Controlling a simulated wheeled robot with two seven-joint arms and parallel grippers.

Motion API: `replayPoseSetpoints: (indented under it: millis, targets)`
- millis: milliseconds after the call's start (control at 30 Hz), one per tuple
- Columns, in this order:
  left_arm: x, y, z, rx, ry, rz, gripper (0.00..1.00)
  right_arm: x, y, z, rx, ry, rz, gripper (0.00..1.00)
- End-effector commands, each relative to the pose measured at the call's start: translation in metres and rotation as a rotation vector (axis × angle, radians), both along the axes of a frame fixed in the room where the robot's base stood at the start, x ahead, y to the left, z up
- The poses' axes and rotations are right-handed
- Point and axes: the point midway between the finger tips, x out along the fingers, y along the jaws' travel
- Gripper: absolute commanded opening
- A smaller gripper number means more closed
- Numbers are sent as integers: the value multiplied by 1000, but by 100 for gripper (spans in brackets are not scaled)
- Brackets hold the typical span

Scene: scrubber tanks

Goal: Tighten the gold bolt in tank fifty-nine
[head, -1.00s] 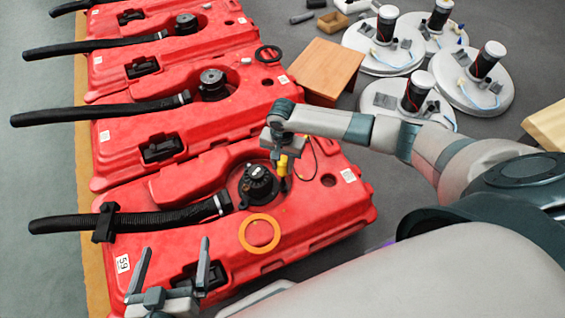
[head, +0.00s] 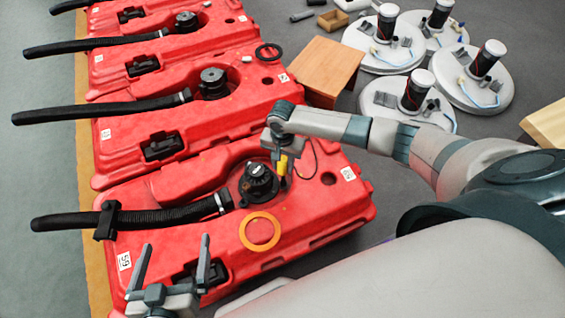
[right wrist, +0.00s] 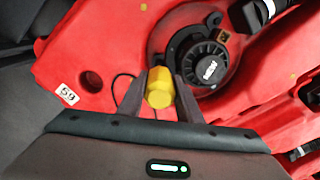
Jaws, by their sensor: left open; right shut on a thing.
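Tank fifty-nine (head: 320,215) is the nearest red tank, with a "59" label (head: 124,260); that label also shows in the right wrist view (right wrist: 68,94). My right gripper (head: 280,152) is above it, beside the black round cap (head: 259,183). It is shut on a yellow faceted piece (right wrist: 160,90), held upright between the fingers. I cannot tell whether this is a tool handle or a bolt head; its lower end is hidden. A small gold-coloured spot (right wrist: 224,36) shows by the cap's flange; I cannot tell if it is the bolt. My left gripper (head: 176,255) is open and empty over the tank's near side.
An orange ring (head: 260,231) lies on tank fifty-nine. A black hose (head: 160,217) runs left from the cap area. More red tanks (head: 180,115) stand behind. A wooden box (head: 320,68) and white discs with black cylinders (head: 415,95) are on the floor beyond.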

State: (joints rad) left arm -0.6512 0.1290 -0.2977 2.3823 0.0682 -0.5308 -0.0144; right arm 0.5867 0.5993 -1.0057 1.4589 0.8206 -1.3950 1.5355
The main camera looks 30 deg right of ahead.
Motion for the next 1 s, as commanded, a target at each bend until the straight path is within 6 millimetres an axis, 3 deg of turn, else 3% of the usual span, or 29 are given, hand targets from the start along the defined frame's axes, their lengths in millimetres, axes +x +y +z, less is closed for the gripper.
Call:
replayPoseSetpoints:
  millis: [1000]
  targets:
    - [0, 0, 10, 0, 0, 0, 100, 1, 1, -4, 1, -1, 0, 1]
